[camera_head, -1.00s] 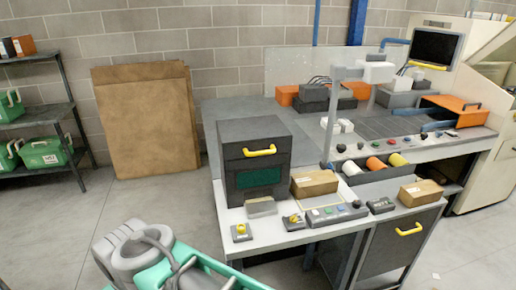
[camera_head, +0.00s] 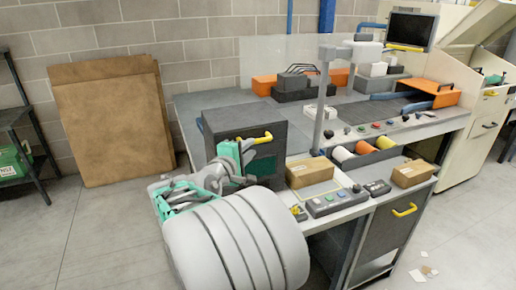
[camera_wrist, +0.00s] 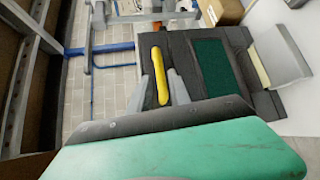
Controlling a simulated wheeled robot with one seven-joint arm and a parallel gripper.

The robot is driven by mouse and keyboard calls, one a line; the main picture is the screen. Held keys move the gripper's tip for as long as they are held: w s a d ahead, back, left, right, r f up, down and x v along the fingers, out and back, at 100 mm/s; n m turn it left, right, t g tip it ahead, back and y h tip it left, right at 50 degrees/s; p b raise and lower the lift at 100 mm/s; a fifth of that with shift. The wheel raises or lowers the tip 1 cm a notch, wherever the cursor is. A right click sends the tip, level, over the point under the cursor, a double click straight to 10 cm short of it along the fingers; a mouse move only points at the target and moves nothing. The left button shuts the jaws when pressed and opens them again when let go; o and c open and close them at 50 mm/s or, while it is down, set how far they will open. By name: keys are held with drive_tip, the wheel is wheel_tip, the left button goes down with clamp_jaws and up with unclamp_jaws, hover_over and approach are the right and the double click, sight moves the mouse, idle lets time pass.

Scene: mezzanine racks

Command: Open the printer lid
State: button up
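The printer is a dark grey box (camera_head: 225,122) on the workbench, with a yellow handle (camera_head: 262,138) on its front and a dark green panel below it. In the wrist view the printer's dark front (camera_wrist: 238,45) is seen turned sideways, with the green panel (camera_wrist: 213,65) and the yellow handle (camera_wrist: 159,70). My gripper (camera_wrist: 159,82) is open, its two grey fingers on either side of the handle's near end; I cannot tell whether they touch it. In the head view my gripper (camera_head: 246,152) is in front of the printer, and my arm hides its lower front.
A cardboard box (camera_head: 311,171) and a button panel (camera_head: 335,201) lie on the bench right of the printer. A grey post (camera_head: 321,110) rises behind them. Brown boards (camera_head: 110,120) lean on the wall at left. The floor at left is open.

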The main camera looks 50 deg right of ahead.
sight(258, 141)
drive_tip(key=p+x, duration=0.1)
drive_tip(key=x, duration=0.6)
drive_tip(key=shift+d, duration=0.1)
drive_tip(key=shift+c, duration=0.5)
clamp_jaws()
idle(0.6)
